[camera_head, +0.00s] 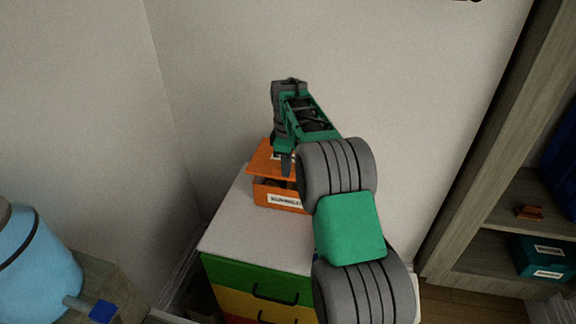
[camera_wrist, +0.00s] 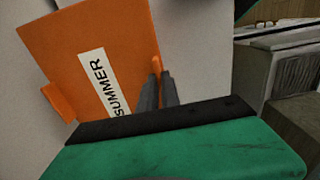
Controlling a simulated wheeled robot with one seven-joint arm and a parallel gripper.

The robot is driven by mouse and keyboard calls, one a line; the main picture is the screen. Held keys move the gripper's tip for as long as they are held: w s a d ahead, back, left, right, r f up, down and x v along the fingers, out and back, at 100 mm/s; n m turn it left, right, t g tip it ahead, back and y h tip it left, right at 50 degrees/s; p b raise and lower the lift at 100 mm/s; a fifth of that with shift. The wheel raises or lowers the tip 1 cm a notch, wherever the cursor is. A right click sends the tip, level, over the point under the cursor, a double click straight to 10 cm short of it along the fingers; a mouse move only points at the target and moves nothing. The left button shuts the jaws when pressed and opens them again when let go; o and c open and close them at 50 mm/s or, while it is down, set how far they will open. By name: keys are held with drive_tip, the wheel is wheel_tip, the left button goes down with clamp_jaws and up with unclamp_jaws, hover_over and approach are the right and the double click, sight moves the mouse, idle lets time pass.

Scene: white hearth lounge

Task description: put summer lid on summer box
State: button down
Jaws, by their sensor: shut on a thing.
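The orange summer lid (camera_wrist: 135,38) carries a white SUMMER label and fills the upper left of the wrist view. My gripper (camera_wrist: 160,70) is shut on the lid at its edge. In the head view the lid (camera_head: 261,160) is tilted above the orange summer box (camera_head: 275,194), which sits at the back of the white cabinet top. The lid seems to overlap the box's back left part; I cannot tell whether they touch. My gripper (camera_head: 286,160) points down over the box. My arm hides the right end of the box and part of the lid.
The white cabinet top (camera_head: 235,225) is clear in front of the box. Its green drawer (camera_head: 250,281) faces me. Walls stand close behind and left. A blue rounded object (camera_head: 40,255) is at lower left. A wooden shelf (camera_head: 485,200) at right holds a teal box (camera_head: 540,258).

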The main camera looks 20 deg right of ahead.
drive_tip(key=shift+d+f+b, duration=0.1)
drive_tip(key=shift+f+b, duration=1.15)
drive_tip(key=shift+f, duration=1)
drive_tip(key=c, duration=1.5)
unclamp_jaws()
